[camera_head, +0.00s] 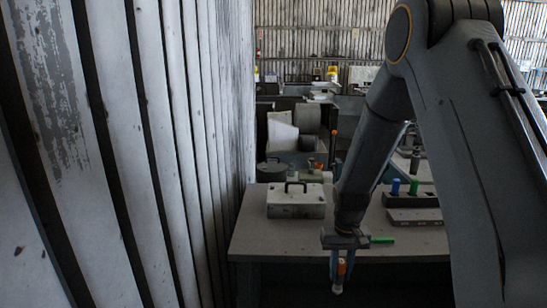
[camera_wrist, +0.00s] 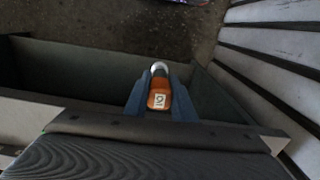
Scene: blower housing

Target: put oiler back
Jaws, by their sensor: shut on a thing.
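My gripper (camera_head: 338,258) hangs down in front of the table's front edge, in the middle of the head view. It is shut on the oiler (camera_head: 341,268), a small orange thing with a pale lower end. In the wrist view the oiler (camera_wrist: 159,99) sits between the two blue fingers of my gripper (camera_wrist: 160,98).
A grey table (camera_head: 262,235) carries a pale toolbox (camera_head: 297,205) at its left and a dark block holding a blue cylinder (camera_head: 395,187) and a green cylinder (camera_head: 414,187). A slatted wall (camera_head: 150,150) runs close along the left. Dark grey-green panels (camera_wrist: 75,65) lie below my gripper in the wrist view.

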